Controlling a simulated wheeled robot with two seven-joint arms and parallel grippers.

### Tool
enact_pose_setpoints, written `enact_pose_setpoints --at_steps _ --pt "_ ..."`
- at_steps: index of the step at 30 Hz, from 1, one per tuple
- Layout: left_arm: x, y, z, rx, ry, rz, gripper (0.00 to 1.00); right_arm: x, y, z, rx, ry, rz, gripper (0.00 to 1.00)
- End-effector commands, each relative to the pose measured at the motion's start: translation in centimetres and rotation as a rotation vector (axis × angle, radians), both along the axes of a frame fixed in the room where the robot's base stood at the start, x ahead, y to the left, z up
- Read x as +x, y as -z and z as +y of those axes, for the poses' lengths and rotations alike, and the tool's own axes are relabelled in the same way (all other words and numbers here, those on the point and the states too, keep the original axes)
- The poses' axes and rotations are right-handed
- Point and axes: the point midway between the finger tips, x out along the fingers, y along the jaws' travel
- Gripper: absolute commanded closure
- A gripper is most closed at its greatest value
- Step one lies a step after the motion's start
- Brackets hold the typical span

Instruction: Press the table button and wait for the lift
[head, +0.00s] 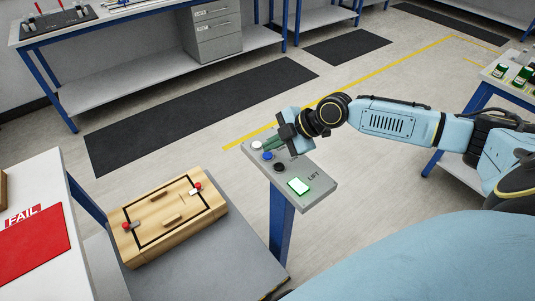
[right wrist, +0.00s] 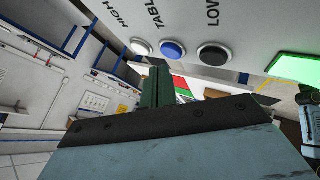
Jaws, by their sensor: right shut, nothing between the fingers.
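The lift control panel (head: 318,184) stands on a blue post, labelled LIFT. It has a white button (head: 257,146), a blue button (head: 267,156), a black button (head: 279,167) and a lit green display (head: 298,186). In the right wrist view the blue button (right wrist: 172,49) is by the word TABLE, between the white button (right wrist: 142,46) by HIGH and the black button (right wrist: 213,54) by LOW. My right gripper (head: 269,145) is shut and empty, its green fingertips close to the white and blue buttons. I cannot tell whether they touch one. My left gripper is out of view.
A wooden box (head: 170,217) with red-knobbed latches lies on a grey platform (head: 215,262) left of the panel. A white table (head: 70,190) with a red FAIL mat (head: 35,248) is at far left. A workbench (head: 150,32) stands behind. The floor between is clear.

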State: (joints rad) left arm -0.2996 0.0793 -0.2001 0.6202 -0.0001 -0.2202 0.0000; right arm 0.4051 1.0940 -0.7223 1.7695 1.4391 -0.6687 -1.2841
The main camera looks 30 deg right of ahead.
Motion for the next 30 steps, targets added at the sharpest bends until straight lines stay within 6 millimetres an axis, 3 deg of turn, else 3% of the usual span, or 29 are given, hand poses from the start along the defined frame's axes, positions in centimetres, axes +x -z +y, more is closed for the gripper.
enact_pose_setpoints --at_steps 30 --pt "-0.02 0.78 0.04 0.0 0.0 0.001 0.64 -0.01 0.87 0.01 0.0 0.0 0.0 1.0"
